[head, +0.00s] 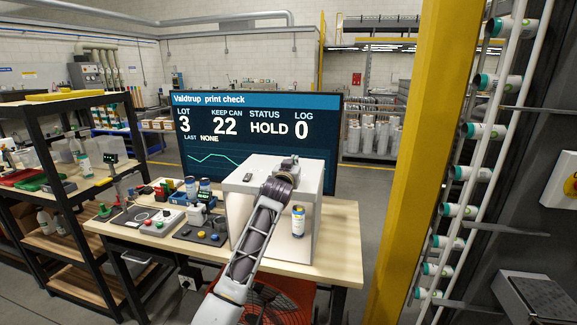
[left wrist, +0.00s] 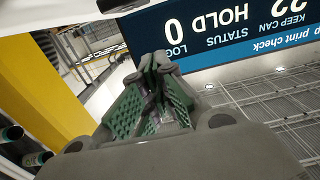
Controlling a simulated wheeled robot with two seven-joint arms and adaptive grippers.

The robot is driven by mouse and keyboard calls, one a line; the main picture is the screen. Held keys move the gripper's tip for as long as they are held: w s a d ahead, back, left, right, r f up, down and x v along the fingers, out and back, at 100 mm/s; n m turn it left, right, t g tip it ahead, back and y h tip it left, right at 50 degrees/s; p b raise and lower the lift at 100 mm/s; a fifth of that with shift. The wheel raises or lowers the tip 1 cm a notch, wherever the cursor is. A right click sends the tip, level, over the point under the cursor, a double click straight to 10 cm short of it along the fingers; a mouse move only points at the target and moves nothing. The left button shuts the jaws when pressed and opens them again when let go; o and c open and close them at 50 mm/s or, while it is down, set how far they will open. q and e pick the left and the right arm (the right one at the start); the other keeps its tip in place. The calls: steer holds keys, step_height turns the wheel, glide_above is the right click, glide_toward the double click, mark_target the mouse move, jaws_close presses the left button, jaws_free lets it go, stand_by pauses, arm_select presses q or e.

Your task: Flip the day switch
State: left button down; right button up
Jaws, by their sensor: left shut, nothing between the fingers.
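A white box (head: 270,165) stands on the wooden table. A small dark part (head: 247,177) sits on its top at the left; it may be the day switch, but it is too small to tell its position. My left arm reaches up across the box's front, and my left gripper (head: 290,162) is over the box's back right, to the right of the dark part. In the left wrist view, my left gripper (left wrist: 158,68) has its green-padded fingers closed at the tips with nothing between them. My right gripper is not in view.
A screen (head: 255,155) behind the table reads lot 3, keep can 22, status HOLD, log 0. Button panels (head: 203,235) and cans fill the table's left. A yellow post (head: 411,170) and can rack (head: 465,173) stand right.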

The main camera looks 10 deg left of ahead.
arm_select(q)
steer(key=shift+s, duration=0.45)
steer(key=shift+s+r+b, duration=0.25)
steer(key=shift+s+b, duration=0.3)
steer(key=shift+s, duration=0.4)
steer(key=s+r+b, duration=0.1)
steer(key=s+r, duration=0.1)
steer(key=s, duration=0.5)
steer(key=shift+a+b, duration=0.15)
steer(key=shift+b, duration=0.2)
